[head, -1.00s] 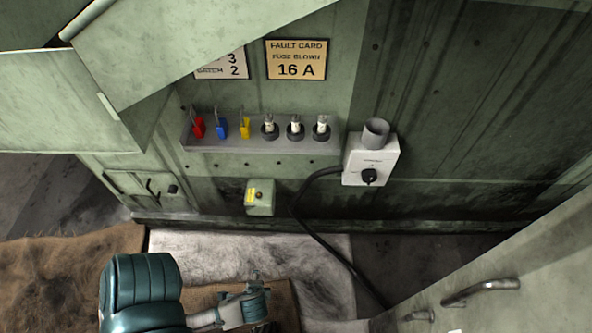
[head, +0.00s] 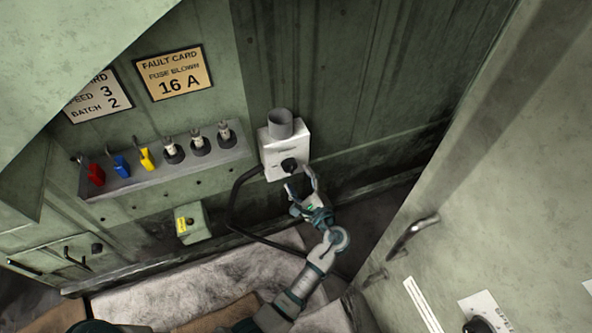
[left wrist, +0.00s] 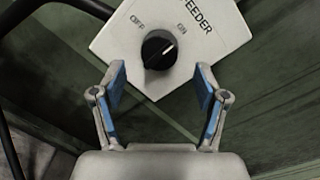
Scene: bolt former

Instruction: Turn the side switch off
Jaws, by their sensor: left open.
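The side switch is a white box (head: 273,160) on the green machine wall, with a black rotary knob (head: 290,165) low on its face. In the left wrist view the box (left wrist: 204,52) reads FEEDER, OFF and ON, and the pointer mark on the knob (left wrist: 159,50) is turned toward ON. My left gripper (head: 300,180) is just in front of and below the knob. In the left wrist view its blue-padded fingers (left wrist: 161,85) are apart with nothing between them, and the knob lies just beyond the tips. My right gripper is not in view.
A grey shelf (head: 190,172) left of the box bears red, blue and yellow tags and several fuses. A small green box (head: 191,222) with a yellow label sits below. A black cable (head: 233,205) hangs from the white box. A pale door panel (head: 450,190) with a handle stands close at right.

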